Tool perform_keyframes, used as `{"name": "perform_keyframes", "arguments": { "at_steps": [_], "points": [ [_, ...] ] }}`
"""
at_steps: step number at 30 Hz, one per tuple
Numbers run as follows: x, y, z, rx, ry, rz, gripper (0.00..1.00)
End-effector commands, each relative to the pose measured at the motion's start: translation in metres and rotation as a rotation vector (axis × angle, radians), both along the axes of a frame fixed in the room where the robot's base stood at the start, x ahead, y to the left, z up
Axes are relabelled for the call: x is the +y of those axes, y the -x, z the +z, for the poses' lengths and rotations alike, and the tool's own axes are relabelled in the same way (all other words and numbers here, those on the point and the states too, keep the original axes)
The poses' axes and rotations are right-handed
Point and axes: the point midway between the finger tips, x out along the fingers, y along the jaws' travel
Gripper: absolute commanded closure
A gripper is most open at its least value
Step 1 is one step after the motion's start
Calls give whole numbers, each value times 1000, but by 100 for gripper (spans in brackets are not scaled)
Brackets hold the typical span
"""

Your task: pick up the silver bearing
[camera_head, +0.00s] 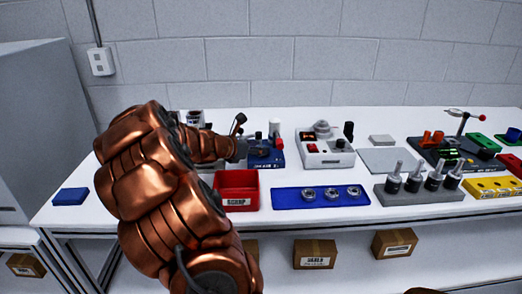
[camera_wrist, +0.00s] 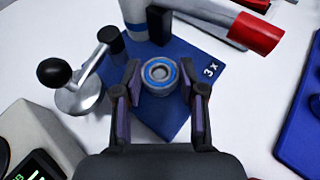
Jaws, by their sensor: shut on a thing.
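In the wrist view a silver bearing (camera_wrist: 160,76) with a blue ring sits between the two fingers of my gripper (camera_wrist: 160,84). The fingers are shut on it from left and right. It is over a dark blue plate (camera_wrist: 172,119) marked "3X"; I cannot tell whether it touches the plate. Several silver bearings show there: a left one (camera_head: 309,194), a middle one (camera_head: 332,193) and a right one (camera_head: 353,191), in a row on a blue mat (camera_head: 290,205).
A lever with a black knob (camera_wrist: 54,72) stands left of my gripper, and a red-ended silver bar (camera_wrist: 255,34) crosses ahead. A red scrap bin (camera_head: 237,190) stands near the table's front. A grey block with upright pins (camera_head: 418,197) is to the right.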

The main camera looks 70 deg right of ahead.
Motion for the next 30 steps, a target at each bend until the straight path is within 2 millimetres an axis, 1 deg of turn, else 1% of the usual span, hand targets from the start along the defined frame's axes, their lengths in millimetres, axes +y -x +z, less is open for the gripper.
{"name": "perform_keyframes", "arguments": {
  "at_steps": [1, 3, 11, 16, 21, 26, 30],
  "points": [
    [0, 0, 0, 0, 0, 0, 93],
    [0, 0, 0, 0, 0, 0, 100],
    [0, 0, 3, -1, 0, 0, 100],
    [0, 0, 15, -3, 0, 1, 100],
    [0, -1, 36, -4, 2, 3, 100],
    [17, 1, 38, 1, 2, 3, 100],
    [35, 3, 39, -1, 2, 4, 100]
  ]
}}
